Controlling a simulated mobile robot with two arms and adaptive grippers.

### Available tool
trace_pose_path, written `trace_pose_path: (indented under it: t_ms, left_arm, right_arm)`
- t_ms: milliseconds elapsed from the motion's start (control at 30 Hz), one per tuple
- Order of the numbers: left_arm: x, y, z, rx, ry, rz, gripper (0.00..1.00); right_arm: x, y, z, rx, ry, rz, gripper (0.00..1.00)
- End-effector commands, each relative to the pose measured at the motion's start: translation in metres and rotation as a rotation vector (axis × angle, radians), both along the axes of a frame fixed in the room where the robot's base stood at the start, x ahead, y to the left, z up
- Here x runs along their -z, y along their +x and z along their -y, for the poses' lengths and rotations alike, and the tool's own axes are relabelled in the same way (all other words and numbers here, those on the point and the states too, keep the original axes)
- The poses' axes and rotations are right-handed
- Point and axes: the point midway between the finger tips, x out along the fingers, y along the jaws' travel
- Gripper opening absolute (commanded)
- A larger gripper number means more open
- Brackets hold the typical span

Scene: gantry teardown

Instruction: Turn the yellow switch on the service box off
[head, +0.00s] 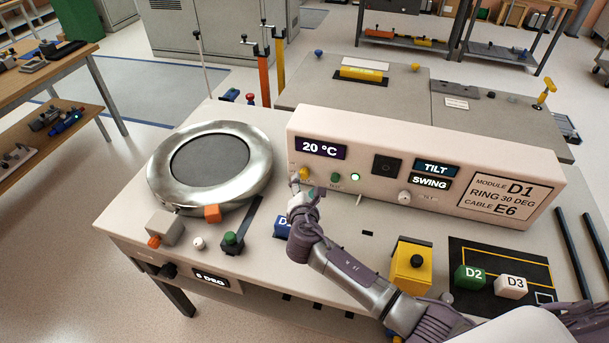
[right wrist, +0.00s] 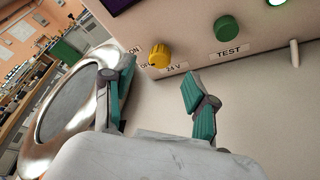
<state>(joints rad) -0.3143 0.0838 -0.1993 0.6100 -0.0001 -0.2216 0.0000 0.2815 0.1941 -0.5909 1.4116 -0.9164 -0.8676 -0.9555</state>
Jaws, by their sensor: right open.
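The service box (head: 375,150) is a long cream box with a "20 °C" display at its left end. Its yellow switch (head: 305,172) is a small round knob low on the front, below that display. In the right wrist view the yellow switch (right wrist: 159,55) shows clearly, with "ON" to its left and "24 V" below it. I cannot tell which way it is set. My right gripper (head: 301,187) is just in front of the switch, and in the right wrist view my right gripper (right wrist: 158,88) is open and empty, its fingers apart below the knob, not touching it.
A green TEST button (right wrist: 228,28) and a lit green lamp (head: 355,177) sit right of the switch. A silver ring (head: 258,170) stands to the left. A blue block (head: 282,226) lies under my arm. A yellow block (head: 411,265) and D2 and D3 blocks are further right.

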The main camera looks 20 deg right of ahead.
Motion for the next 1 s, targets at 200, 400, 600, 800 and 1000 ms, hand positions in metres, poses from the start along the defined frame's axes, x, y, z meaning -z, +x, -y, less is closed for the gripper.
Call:
trace_pose_path:
  t_ms: [200,400,600,800,1000]
  left_arm:
    - [0.002,0.015,0.001,0.0,-0.002,0.021,0.4]
    - [0.002,0.027,0.003,0.0,-0.005,0.04,0.4]
    - [0.002,0.023,0.005,0.0,-0.008,0.035,0.4]
    - [0.003,0.018,0.006,-0.001,-0.009,0.027,0.4]
    - [0.003,0.015,0.006,0.0,-0.008,0.023,0.4]
  right_arm:
    - [0.011,0.037,0.012,0.001,0.001,0.0,0.57]
    - [0.016,0.052,0.017,0.002,0.002,-0.001,0.57]
    - [0.016,0.054,0.017,0.0,0.002,-0.001,0.57]
    - [0.016,0.054,0.017,0.001,0.003,0.0,0.46]
    - [0.016,0.054,0.017,0.001,0.003,0.0,0.12]
